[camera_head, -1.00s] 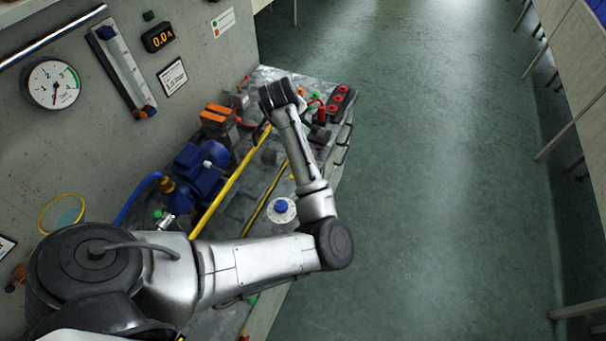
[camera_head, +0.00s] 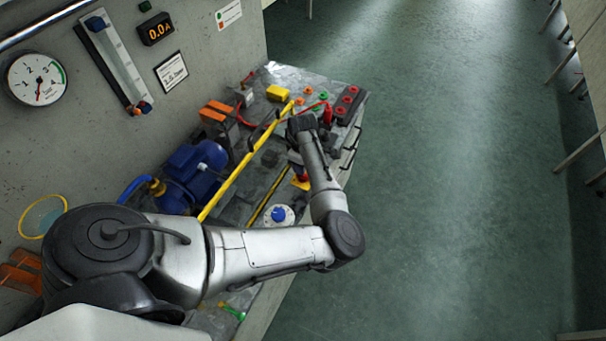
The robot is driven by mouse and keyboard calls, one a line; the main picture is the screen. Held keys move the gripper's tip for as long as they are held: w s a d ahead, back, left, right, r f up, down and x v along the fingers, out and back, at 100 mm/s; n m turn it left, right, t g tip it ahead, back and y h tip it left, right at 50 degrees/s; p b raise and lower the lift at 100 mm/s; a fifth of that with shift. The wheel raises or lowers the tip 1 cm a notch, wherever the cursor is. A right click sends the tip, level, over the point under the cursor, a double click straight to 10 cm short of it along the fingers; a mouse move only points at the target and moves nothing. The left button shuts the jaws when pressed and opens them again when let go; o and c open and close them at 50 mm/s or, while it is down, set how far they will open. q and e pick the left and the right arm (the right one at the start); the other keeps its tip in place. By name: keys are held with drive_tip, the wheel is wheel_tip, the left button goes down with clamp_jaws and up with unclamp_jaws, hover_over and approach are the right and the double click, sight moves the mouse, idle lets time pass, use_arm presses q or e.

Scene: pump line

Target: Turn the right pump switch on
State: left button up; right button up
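The right pump switch cannot be identified for certain. A red part on a yellow plate (camera_head: 300,184) sits beside my forearm, partly hidden by it. A white dial with a blue knob (camera_head: 279,214) lies nearer, left of my elbow. Small green and orange buttons (camera_head: 310,104) are on the far part of the bench. My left arm comes in from the left, and its dark gripper end (camera_head: 299,126) is over the far half of the bench, near these buttons. Its fingertips cannot be made out, nor any contact. My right gripper is not in view.
A blue pump (camera_head: 195,175), orange-topped blocks (camera_head: 217,111), a yellow bar (camera_head: 240,165) and a yellow block (camera_head: 278,93) are on the bench. A dark box with red buttons (camera_head: 348,103) stands at the far right edge. A panel with a gauge (camera_head: 37,78) rises at left. Open floor lies right.

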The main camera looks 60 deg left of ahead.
use_arm(q)
drive_tip(key=shift+f+b, duration=0.4)
drive_tip(key=shift+f, duration=2.5)
drive_tip(key=shift+c, duration=0.4)
clamp_jaws()
